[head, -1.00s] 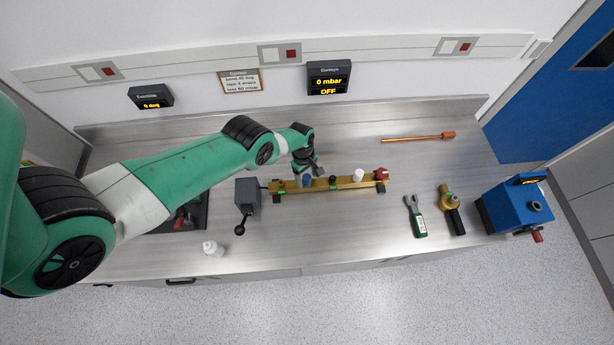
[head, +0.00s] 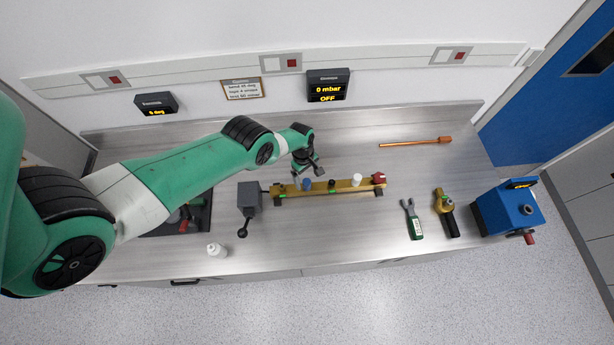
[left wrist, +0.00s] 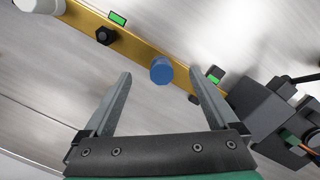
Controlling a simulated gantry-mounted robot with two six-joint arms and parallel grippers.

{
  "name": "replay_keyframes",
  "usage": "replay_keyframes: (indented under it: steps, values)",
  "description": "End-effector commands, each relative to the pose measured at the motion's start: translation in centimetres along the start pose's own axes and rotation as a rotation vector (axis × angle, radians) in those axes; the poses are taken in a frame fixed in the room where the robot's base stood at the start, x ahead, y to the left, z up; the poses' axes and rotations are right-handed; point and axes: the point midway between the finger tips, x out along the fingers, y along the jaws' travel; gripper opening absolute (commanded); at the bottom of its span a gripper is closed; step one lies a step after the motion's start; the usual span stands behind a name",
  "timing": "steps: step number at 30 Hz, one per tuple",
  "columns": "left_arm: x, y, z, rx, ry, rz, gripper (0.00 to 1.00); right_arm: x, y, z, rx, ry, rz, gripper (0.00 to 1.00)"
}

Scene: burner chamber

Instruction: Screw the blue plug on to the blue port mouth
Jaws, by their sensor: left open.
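A blue cylinder (head: 307,184), which I take for the blue plug, stands on the brass-coloured bar (head: 345,185) on the bench. It also shows in the left wrist view (left wrist: 161,70). I cannot tell whether it sits on a port mouth, and no separate blue port mouth shows. My left gripper (head: 309,171) is over the bar, just behind the blue cylinder in the head view. Its fingers are open and empty; in the left wrist view the cylinder appears in the gap between the fingertips (left wrist: 160,74), not touched by either. My right gripper is out of view.
The bar also carries a black knob (head: 332,183), a white cap (head: 356,180) and a red end piece (head: 378,178). A grey lever box (head: 249,196) stands at its left end.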

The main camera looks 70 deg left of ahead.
Motion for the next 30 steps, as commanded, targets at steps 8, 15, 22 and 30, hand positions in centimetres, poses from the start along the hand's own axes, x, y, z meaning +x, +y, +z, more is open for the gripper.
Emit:
replay_keyframes:
  steps: [8, 15, 22, 30]
  values:
    - [-0.4, -0.1, 0.1, -0.252, 0.0, 0.03, 0.93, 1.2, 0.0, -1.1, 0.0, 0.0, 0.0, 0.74]
    - [-0.2, -0.1, 0.0, -0.737, 0.001, 0.09, 0.93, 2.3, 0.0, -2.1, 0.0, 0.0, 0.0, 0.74]
    - [0.0, -0.1, 0.0, -1.031, 0.0, 0.126, 0.93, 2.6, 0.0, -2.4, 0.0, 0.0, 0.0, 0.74]
    - [0.0, -0.1, 0.0, -1.203, 0.001, 0.146, 0.93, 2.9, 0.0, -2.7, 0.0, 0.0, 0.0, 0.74]
